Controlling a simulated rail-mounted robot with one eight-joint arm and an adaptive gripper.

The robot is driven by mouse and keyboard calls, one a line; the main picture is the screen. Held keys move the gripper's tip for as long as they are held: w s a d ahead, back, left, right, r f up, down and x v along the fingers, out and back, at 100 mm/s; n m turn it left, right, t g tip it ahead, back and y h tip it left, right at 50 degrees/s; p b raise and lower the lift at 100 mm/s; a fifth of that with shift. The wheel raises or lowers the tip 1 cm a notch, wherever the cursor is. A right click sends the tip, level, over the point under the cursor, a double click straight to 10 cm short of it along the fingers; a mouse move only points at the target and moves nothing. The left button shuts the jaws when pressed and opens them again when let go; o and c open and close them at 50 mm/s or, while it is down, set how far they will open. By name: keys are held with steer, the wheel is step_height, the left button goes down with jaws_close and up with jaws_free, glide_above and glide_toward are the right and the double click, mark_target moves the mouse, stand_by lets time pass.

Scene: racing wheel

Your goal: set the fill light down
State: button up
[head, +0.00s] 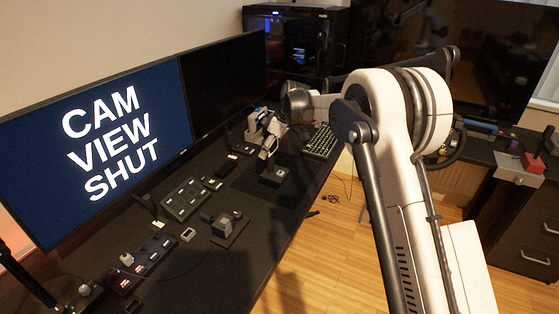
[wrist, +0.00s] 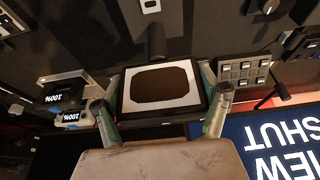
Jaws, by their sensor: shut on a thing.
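The fill light (wrist: 162,84) looks like a squarish dark panel with a pale frame around a dark middle. In the wrist view it sits between the two fingers of my gripper (wrist: 162,98), which is shut on it. In the head view my gripper (head: 266,143) is small and far off, over the back part of the dark desk (head: 262,226). The held light is hard to make out there. I cannot tell whether its underside touches the desk.
A lit monitor (head: 110,140) and a dark monitor (head: 225,88) line the left. A button panel (head: 185,198), a small boxy device (head: 224,226) and a keyboard (head: 320,141) are on the desk. In the wrist view, devices reading 100% (wrist: 62,93) stand left of the light.

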mark_target(280, 168)
steer(key=w+d+f, duration=0.2)
steer(key=d, duration=0.1)
steer(key=shift+d+f, duration=0.1)
steer(key=shift+d, duration=0.05)
steer(key=shift+f, duration=2)
steer(key=o, duration=2)
